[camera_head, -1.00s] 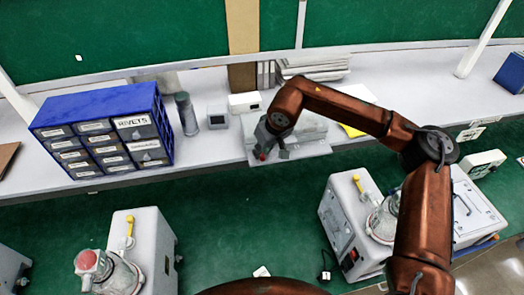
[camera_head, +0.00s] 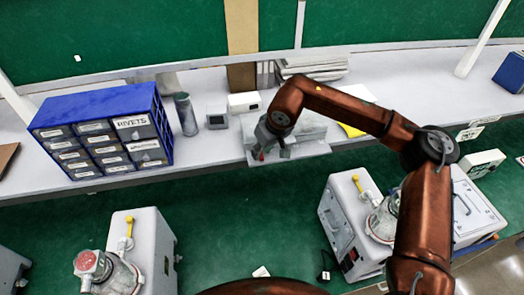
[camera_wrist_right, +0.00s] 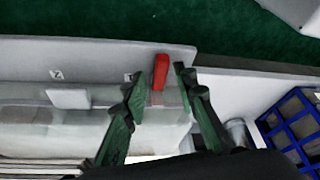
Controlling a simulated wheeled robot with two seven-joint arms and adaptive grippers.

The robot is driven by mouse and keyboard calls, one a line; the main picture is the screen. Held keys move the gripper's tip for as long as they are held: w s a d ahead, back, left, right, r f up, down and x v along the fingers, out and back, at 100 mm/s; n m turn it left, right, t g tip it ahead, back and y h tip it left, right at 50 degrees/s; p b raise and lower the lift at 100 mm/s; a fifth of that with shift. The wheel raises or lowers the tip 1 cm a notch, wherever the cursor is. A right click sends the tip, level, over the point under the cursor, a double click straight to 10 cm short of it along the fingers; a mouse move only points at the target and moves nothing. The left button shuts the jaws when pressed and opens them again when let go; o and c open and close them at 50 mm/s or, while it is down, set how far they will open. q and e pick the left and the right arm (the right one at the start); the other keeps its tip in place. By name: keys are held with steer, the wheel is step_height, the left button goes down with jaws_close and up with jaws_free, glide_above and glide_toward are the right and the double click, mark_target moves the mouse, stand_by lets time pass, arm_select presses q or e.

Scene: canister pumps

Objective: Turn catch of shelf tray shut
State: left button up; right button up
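The shelf tray (camera_head: 312,150) is a pale, partly see-through box on the front edge of the white shelf; it also shows in the right wrist view (camera_wrist_right: 60,117). Its red catch (camera_wrist_right: 160,72) stands out on the tray's front edge, pointing roughly along the line of sight away from my wrist. In the head view the catch is a small red spot, mostly hidden by my right gripper (camera_head: 264,150). In the right wrist view my right gripper (camera_wrist_right: 156,84) has its dark green fingers apart, one on each side of the catch, with gaps showing. My left gripper is out of view.
A blue drawer cabinet (camera_head: 98,101) stands at the left of the shelf, with a grey cylinder (camera_head: 186,114) and a small grey device (camera_head: 217,117) between it and the tray. A white box (camera_head: 244,102) is behind.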

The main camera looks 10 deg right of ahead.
steer(key=v, duration=1.1)
steer(key=shift+s+r, duration=0.2)
steer(key=shift+r, duration=0.05)
steer(key=shift+d+f, duration=0.1)
